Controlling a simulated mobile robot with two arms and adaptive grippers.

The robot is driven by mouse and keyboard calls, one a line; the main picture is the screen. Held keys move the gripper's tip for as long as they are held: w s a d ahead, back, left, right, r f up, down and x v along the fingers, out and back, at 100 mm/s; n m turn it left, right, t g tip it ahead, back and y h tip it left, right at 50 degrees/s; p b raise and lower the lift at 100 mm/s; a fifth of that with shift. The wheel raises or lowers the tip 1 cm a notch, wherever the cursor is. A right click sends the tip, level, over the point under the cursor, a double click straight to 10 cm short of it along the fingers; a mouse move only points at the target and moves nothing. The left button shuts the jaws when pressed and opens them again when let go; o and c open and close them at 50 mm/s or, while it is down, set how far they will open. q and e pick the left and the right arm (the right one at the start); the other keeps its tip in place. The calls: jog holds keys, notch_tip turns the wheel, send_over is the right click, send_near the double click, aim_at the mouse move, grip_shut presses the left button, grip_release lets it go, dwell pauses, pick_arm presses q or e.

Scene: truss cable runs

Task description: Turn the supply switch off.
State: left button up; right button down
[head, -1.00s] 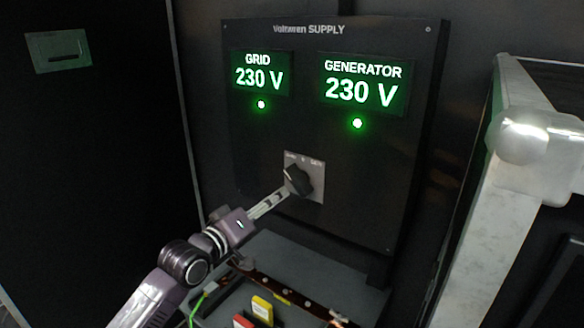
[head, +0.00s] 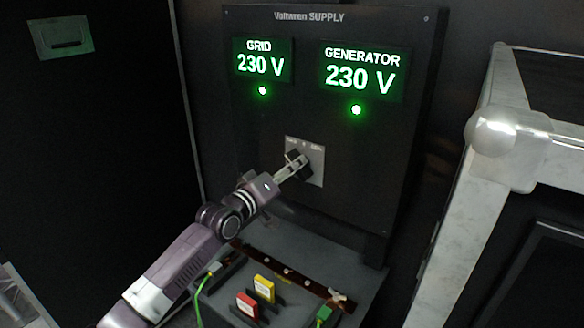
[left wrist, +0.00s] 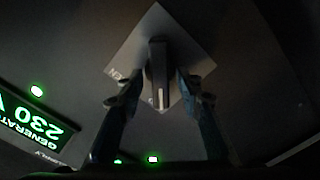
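The supply switch is a black rotary knob (head: 292,155) on a square grey plate (head: 317,170) with small labels, low on the supply panel. My left gripper (head: 294,166) is at the knob. In the left wrist view, the left gripper (left wrist: 162,80) has one finger on each side of the knob's raised bar (left wrist: 158,62). The fingers look spread, with a narrow dark gap at the right finger; firm contact cannot be made out. The fingers hide part of the knob in the head view. My right gripper is not in view.
The black supply panel (head: 262,130) shows GRID 230 V and GENERATOR 230 V, both with green lamps lit. Below it, a grey shelf (head: 330,262) holds a red block (head: 248,305), a yellow block (head: 264,288) and a green connector (head: 324,316). A pale metal frame (head: 470,190) stands at right.

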pick_arm(q)
jog(key=shift+c, duration=1.8)
jog(key=c, duration=0.5)
grip_shut()
jog(key=shift+d+m+b, duration=0.1)
jog(key=shift+m+b, duration=1.6)
jog(key=shift+m, duration=2.6)
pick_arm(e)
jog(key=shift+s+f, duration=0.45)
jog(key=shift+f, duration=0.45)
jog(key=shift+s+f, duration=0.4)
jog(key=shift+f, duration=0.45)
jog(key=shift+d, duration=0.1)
